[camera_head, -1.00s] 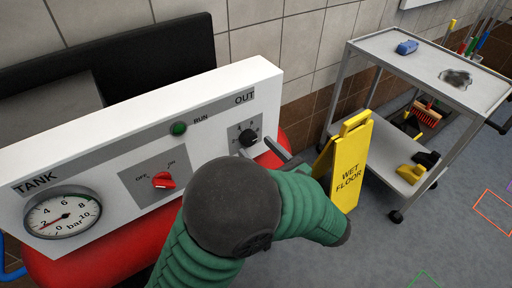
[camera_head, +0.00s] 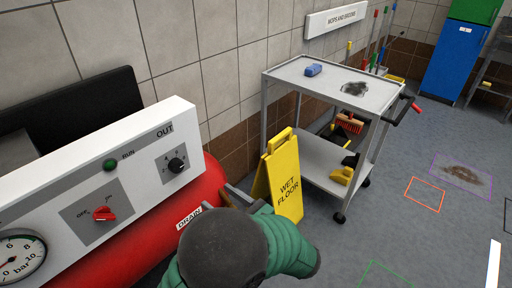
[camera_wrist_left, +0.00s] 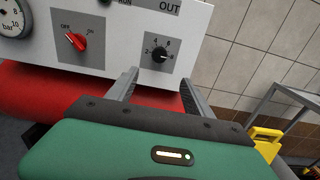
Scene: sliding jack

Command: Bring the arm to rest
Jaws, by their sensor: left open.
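My left gripper (camera_head: 240,198) is open and empty, in front of the red tank and just right of its DRAIN label. The green and dark arm behind it hides part of it. In the left wrist view its two grey fingers (camera_wrist_left: 160,90) stand apart, below the OUT knob (camera_wrist_left: 160,54), touching nothing that I can see. The white panel (camera_head: 130,150) carries a red OFF/ON knob (camera_head: 104,214), a black OUT knob (camera_head: 176,165), a green RUN light (camera_head: 110,165) and a gauge (camera_head: 18,258). My right gripper is not in view.
A yellow wet floor sign (camera_head: 283,180) stands right of the left gripper. Behind it is a grey cart (camera_head: 325,85) with a blue item (camera_head: 313,70) on top. The red tank (camera_head: 140,255) lies under the panel.

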